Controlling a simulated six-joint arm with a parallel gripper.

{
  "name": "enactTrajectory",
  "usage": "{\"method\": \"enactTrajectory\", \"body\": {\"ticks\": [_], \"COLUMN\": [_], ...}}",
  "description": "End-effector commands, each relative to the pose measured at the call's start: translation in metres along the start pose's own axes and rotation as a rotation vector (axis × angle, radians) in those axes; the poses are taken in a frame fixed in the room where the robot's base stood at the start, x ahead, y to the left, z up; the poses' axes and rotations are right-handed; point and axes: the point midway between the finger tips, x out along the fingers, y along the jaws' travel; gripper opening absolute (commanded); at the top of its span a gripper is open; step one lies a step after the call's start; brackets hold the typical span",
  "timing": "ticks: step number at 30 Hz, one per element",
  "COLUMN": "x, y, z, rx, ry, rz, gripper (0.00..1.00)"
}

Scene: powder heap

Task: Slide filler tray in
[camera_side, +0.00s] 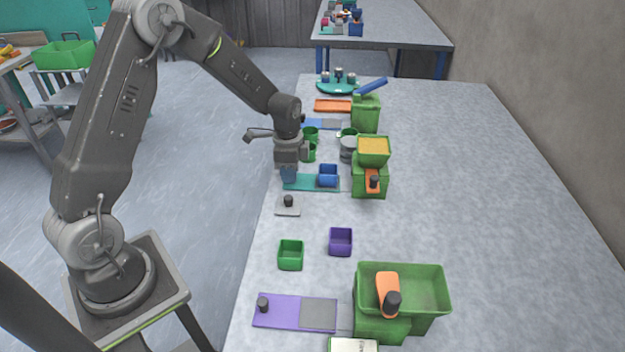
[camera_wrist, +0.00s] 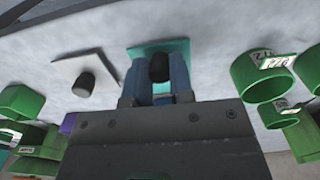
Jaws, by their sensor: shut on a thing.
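A flat teal tray (camera_side: 298,183) lies on the table, with a blue open box (camera_side: 328,176) on its right part. Its right end is beside a green dispenser (camera_side: 370,190) topped by a bin of yellow powder (camera_side: 374,146); I cannot tell whether they touch. An orange slide (camera_side: 372,179) with a black knob is on the dispenser's front. My gripper (camera_side: 289,174) is over the tray's left end. In the wrist view, the blue fingers (camera_wrist: 158,80) are shut on the tray's black knob (camera_wrist: 158,66), with the teal plate (camera_wrist: 172,48) behind it.
A light plate with a dark knob (camera_side: 288,208) lies just in front of the tray. Green cups (camera_side: 310,135) and a grey container (camera_side: 348,150) stand behind. Green (camera_side: 290,256) and purple (camera_side: 340,242) boxes are nearer, before a large green bin (camera_side: 430,290). Right table is clear.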

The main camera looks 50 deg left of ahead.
Motion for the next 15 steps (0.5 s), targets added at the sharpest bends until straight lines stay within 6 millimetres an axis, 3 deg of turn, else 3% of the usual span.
{"method": "enactTrajectory", "body": {"ticks": [5, 15], "x": [0.000, 0.000], "y": [0.000, 0.000], "z": [-0.002, -0.028], "rx": [0.001, 0.003], "ry": [0.000, 0.001], "rz": [0.000, -0.001], "gripper": [0.00, 0.00]}}
